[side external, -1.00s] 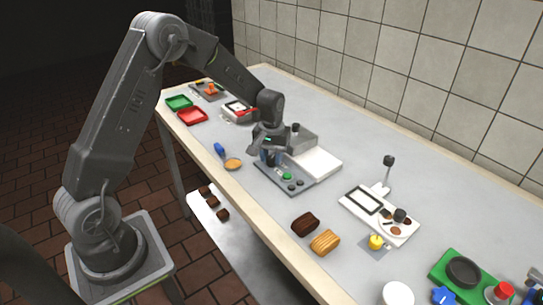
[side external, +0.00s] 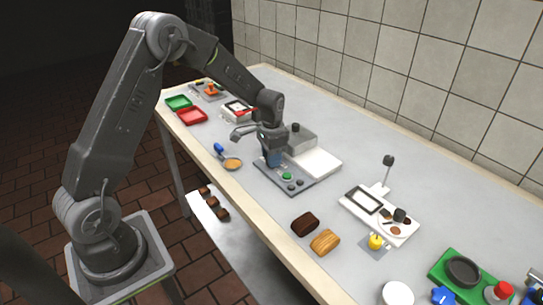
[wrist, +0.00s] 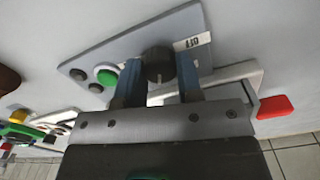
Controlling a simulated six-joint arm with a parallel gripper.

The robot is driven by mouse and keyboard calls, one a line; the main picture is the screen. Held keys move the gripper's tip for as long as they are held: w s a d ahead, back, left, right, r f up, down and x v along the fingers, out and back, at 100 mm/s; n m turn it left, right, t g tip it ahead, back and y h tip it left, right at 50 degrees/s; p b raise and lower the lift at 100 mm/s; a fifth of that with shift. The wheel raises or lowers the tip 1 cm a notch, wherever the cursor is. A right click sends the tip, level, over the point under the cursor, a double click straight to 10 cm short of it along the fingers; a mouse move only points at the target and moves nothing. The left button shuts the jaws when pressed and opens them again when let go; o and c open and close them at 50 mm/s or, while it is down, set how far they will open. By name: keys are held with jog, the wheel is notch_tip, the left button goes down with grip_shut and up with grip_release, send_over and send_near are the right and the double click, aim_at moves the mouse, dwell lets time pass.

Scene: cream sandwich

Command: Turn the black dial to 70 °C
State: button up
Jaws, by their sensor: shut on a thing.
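The black dial (wrist: 158,62) sits on a grey control panel (wrist: 145,36), between the two blue fingers of my gripper (wrist: 157,68) in the wrist view. The gripper is shut on the dial, with one finger on each side. A white label reading OFF (wrist: 193,41) lies beside the dial; no 70 °C mark can be read. In the side view my gripper (side external: 272,160) points down onto the panel (side external: 268,184) and hides the dial.
A green button (wrist: 106,72) and dark round buttons sit beside the dial; the green one also shows in the side view (side external: 286,176). A red handle (wrist: 275,106) is near the gripper. A white slab (side external: 318,162) adjoins the panel.

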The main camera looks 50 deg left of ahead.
jog(key=shift+m, duration=0.6)
jog(key=o, duration=0.9)
notch_tip(320, 180, up, 14)
jog(key=shift+f, duration=0.1)
